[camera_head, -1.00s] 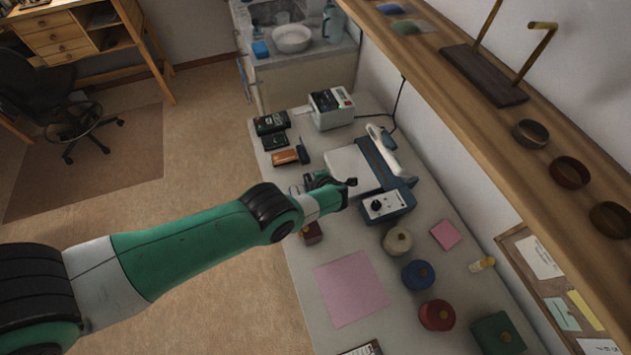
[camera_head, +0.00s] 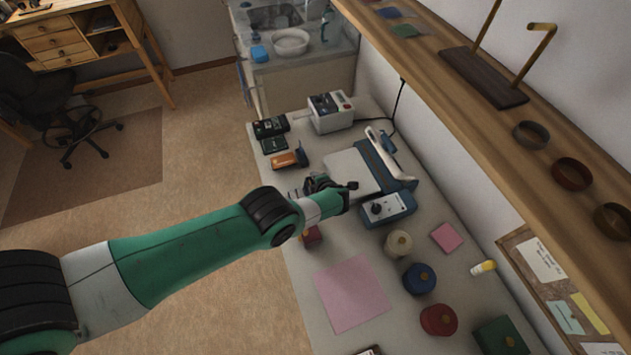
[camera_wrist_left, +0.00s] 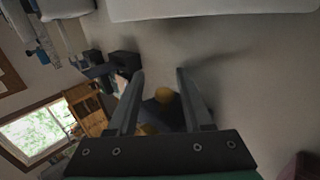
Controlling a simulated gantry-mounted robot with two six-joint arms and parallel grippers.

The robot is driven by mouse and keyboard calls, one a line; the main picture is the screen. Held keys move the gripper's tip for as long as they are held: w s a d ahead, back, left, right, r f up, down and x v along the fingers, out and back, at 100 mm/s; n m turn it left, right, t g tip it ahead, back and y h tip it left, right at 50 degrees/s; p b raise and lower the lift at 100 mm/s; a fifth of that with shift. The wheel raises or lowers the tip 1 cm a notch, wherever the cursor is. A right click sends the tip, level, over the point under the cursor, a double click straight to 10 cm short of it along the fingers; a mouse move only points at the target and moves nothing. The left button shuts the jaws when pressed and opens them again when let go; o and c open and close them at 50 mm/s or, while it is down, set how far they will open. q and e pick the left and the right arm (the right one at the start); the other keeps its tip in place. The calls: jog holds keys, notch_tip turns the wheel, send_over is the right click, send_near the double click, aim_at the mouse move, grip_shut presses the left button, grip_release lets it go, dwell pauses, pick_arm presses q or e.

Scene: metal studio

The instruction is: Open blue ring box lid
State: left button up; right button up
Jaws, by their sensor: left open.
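My left gripper (camera_wrist_left: 157,95) is open, its two dark fingers apart on either side of a small dark bluish box (camera_wrist_left: 160,112) with a round gold knob. This looks like the blue ring box; its lid appears closed, though the picture is dim. I cannot tell whether the fingers touch it. In the head view my left gripper (camera_head: 302,187) is low at the table's left edge, partly hidden by my wrist, and the box is hardly visible there. My right gripper is not in view.
A dark red box (camera_head: 312,238) is close by on the near side. An orange item (camera_head: 284,160) lies on the far side. A blue-and-white device (camera_head: 388,207) stands to the right. Round blue (camera_head: 420,280) and red (camera_head: 438,322) containers and a pink sheet (camera_head: 350,292) are nearer.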

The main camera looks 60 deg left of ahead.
pick_arm(q)
jog(key=p+v, duration=1.1)
jog(key=shift+d+r, duration=0.15)
jog(key=shift+d, duration=0.05)
